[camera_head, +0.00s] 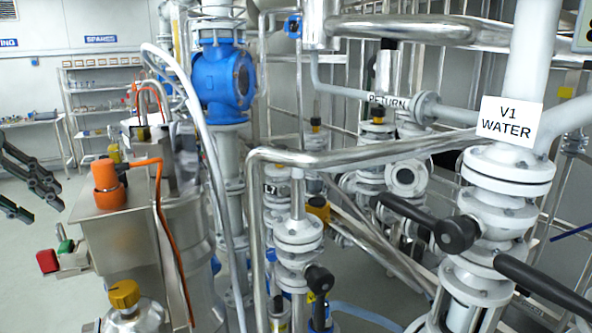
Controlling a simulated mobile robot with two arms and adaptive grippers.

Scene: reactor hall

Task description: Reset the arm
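My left gripper (43,205) shows at the far left edge as dark, jointed fingers. The fingers are spread apart with nothing between them, and the gripper is open. It is over the open floor, left of the steel cabinet and apart from it. The rest of my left arm is outside the picture. My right gripper is not in view.
A steel cabinet (110,235) with an orange knob (107,183) stands right of my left gripper. A red button (47,261) sticks out from it. Pipes, a blue valve (222,80), the "V1 WATER" sign (511,121) and black levers (425,220) crowd the middle and right.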

